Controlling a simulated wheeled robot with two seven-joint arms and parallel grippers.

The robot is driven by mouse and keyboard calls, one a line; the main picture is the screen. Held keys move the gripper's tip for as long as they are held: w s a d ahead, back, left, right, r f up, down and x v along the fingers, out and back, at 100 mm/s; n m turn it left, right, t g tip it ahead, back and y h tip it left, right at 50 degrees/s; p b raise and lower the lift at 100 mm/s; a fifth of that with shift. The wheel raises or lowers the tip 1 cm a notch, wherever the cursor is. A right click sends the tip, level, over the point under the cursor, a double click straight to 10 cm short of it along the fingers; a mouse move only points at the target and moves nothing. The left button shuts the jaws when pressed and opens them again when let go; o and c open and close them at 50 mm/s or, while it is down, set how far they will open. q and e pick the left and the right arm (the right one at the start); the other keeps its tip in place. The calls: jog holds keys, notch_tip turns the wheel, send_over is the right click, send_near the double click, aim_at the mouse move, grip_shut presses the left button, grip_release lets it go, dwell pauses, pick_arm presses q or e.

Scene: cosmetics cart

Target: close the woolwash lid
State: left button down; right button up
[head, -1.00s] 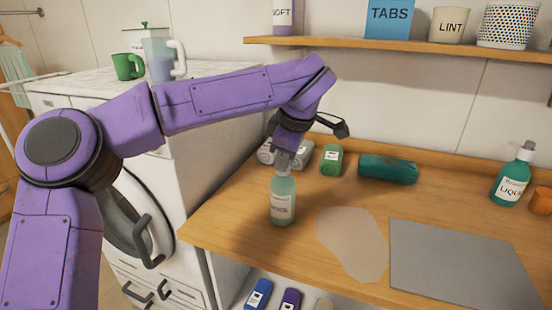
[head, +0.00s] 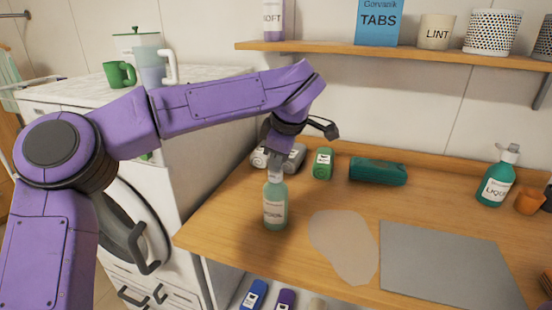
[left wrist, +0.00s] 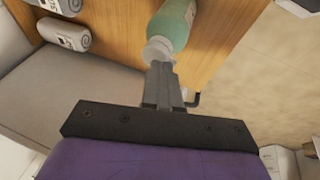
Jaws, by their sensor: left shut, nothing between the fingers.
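The woolwash looks to be the pale green bottle (head: 275,207) standing upright near the left end of the wooden counter; its label is only partly readable. Its whitish cap (head: 275,178) is partly covered by my left gripper (head: 276,165), so I cannot tell if the lid is fully down. My left gripper is shut and empty, pointing down with its fingertips at the top of the cap. In the left wrist view the shut fingers (left wrist: 160,70) end at the cap (left wrist: 158,50), with the bottle (left wrist: 174,22) beyond. My right gripper is not in view.
A pale patch (head: 343,247) and grey mat (head: 448,264) lie to the right. A liquid bottle (head: 496,182) stands far right. A shelf (head: 400,56) runs above.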

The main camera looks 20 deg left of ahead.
pick_arm(q)
jog(key=w+a+r+p+v, duration=0.15)
jog(key=p+v, duration=0.35)
jog(key=v, duration=0.8)
jog(key=g+b, duration=0.1)
jog(key=g, duration=0.2)
send_over(277, 188)
jog(key=shift+m, duration=0.4)
jog(key=f, duration=1.2)
jog(key=shift+s+a+f, duration=0.1)
jog(key=shift+s+f, duration=0.2)
jog(key=shift+f, duration=0.7)
